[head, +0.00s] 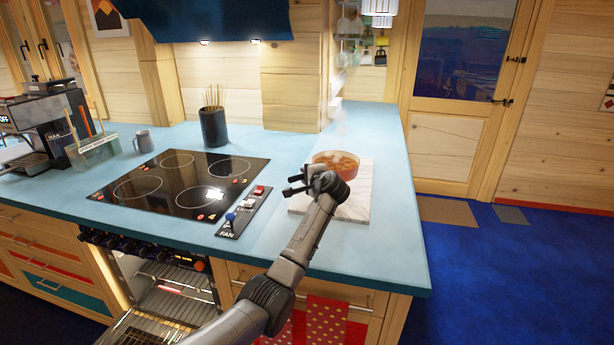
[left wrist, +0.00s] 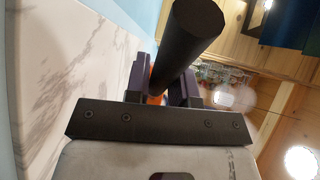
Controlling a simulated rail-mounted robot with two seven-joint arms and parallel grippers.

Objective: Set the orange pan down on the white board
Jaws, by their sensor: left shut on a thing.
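The orange pan (head: 322,157), with brownish food in it and steam above, is level over the back part of the white marble board (head: 352,208). I cannot tell whether its base touches the board. My left gripper (head: 308,179) is at the pan's near left side, shut on its handle. In the left wrist view the black handle (left wrist: 190,35) stands between the two jaws (left wrist: 158,90), with a bit of orange behind. The board (left wrist: 60,70) fills the left of that view. The pan's underside is hidden. My right gripper is not in view.
A black cooktop (head: 180,183) and its switch panel (head: 243,212) lie left of the board. A dark utensil pot (head: 214,127) and grey mug (head: 142,141) stand farther back. The blue counter (head: 385,130) is clear behind the board; its right edge is close.

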